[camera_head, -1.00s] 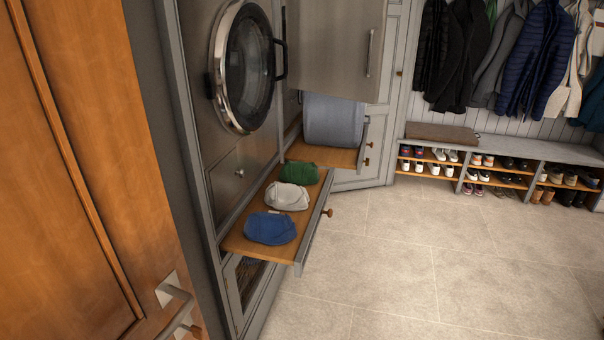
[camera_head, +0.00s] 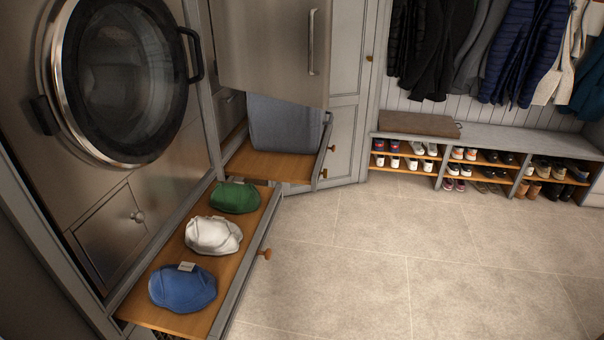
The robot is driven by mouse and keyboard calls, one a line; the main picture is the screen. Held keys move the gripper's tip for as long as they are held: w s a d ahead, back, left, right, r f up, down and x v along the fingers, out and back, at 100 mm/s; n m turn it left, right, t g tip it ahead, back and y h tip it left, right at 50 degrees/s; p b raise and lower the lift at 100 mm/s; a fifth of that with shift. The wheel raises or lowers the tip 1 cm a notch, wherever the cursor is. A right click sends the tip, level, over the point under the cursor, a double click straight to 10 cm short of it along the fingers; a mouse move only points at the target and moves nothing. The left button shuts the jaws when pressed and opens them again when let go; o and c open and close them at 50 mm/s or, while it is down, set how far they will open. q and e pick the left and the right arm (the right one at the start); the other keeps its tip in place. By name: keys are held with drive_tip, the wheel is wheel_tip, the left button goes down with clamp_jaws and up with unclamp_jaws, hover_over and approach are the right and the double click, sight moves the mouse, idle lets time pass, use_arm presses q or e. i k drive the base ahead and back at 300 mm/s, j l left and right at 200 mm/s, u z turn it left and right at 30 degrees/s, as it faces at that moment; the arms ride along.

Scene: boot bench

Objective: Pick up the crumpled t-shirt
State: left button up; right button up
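No item in the head view is clearly a crumpled t-shirt. Three soft cloth items lie in a row on a pulled-out wooden shelf (camera_head: 228,238) at the lower left: a blue one (camera_head: 183,288) nearest, a white one (camera_head: 213,235) in the middle and a green one (camera_head: 234,197) farthest. They look like caps or small crumpled garments; I cannot tell which. Neither of my grippers shows in the head view.
A round-doored machine (camera_head: 125,80) stands above the shelf at the left. A second pulled-out shelf (camera_head: 270,166) holds a grey-blue basket (camera_head: 286,125). A shoe bench (camera_head: 500,138) with coats above is at the back right. The tiled floor (camera_head: 350,270) is clear.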

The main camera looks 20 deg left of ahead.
sight(237, 198)
drive_tip(key=i+l+u, duration=0.1)
drive_tip(key=i, duration=0.5)
drive_tip(key=i+l+u, duration=0.1)
drive_tip(key=i, duration=0.55)
